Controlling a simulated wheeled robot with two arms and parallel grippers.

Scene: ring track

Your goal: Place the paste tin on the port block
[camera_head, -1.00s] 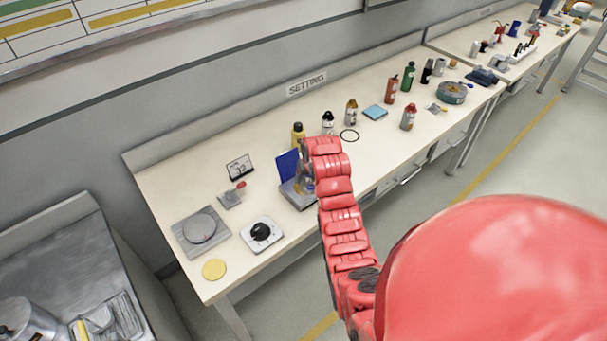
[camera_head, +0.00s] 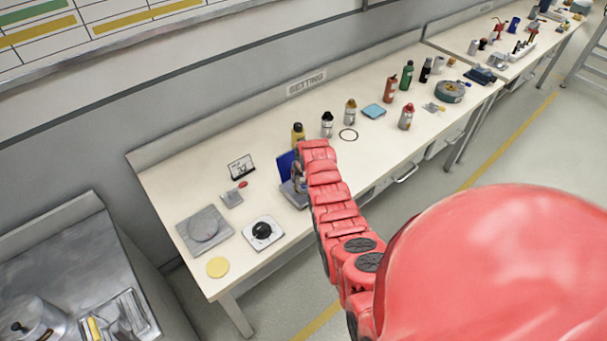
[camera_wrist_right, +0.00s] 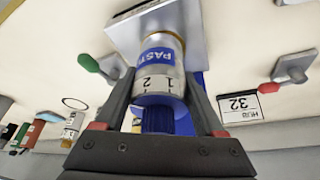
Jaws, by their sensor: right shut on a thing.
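The paste tin (camera_wrist_right: 158,82) is a silver cylinder with a blue "PASTE" band and the numbers 1 and 2. My right gripper (camera_wrist_right: 161,76) is shut on it, one finger on each side. The tin's far end is at a grey block (camera_wrist_right: 182,22), which looks like the port block; I cannot tell whether they touch. In the head view this block (camera_head: 294,197) has a blue upright panel (camera_head: 286,163) behind it and is partly covered by my right gripper (camera_head: 298,178). The tin is mostly hidden there. My left gripper is not in view.
To the left are a "32" card (camera_head: 241,167), a small red-handled device (camera_head: 232,197), a dial box (camera_head: 264,232), a grey plate (camera_head: 205,229) and a yellow disc (camera_head: 218,267). A yellow bottle (camera_head: 298,135) stands close behind, with several bottles further right.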

